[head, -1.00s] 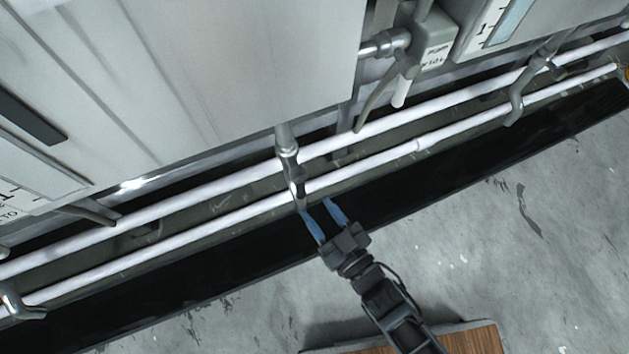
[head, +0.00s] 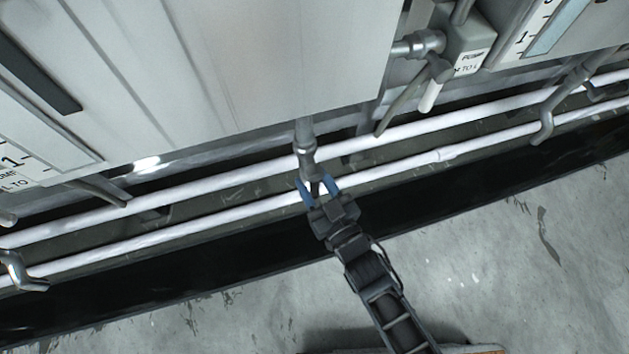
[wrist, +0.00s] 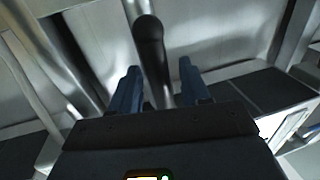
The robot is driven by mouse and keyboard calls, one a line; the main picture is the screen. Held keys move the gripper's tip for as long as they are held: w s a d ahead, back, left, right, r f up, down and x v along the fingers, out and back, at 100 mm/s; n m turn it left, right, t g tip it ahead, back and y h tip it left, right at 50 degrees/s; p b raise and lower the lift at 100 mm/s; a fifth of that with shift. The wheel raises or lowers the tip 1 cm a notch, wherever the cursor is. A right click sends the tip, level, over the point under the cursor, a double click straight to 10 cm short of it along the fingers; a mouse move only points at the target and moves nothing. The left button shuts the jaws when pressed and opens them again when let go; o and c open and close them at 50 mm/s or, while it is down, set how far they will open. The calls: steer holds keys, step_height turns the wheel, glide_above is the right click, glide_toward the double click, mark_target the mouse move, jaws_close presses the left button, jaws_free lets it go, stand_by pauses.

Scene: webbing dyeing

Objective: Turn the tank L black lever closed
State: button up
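The black lever (wrist: 152,50) shows in the wrist view as a dark rod with a rounded end, running down between my two blue fingers. In the head view the lever is mostly hidden by my gripper, below a grey valve (head: 306,155) on the pipe under the tank (head: 280,65). My gripper (head: 317,188) is open, with one finger on each side of the lever. Contact on the left side is hard to tell.
Two white pipes (head: 225,213) run along the wall behind my gripper. Other pipe fittings stand at the right (head: 545,120) and far left (head: 15,270). A labelled pump box (head: 468,50) is at upper right. A black trough (head: 200,275) and open concrete floor (head: 480,260) lie in front.

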jaws_close()
stand_by(0.4)
steer(key=shift+w+d+r+n+p, duration=0.15)
steer(key=shift+d+n+p, duration=0.25)
steer(key=shift+n+p, duration=0.4)
steer(key=shift+d+n, duration=0.25)
steer(key=shift+n, duration=0.45)
jaws_free()
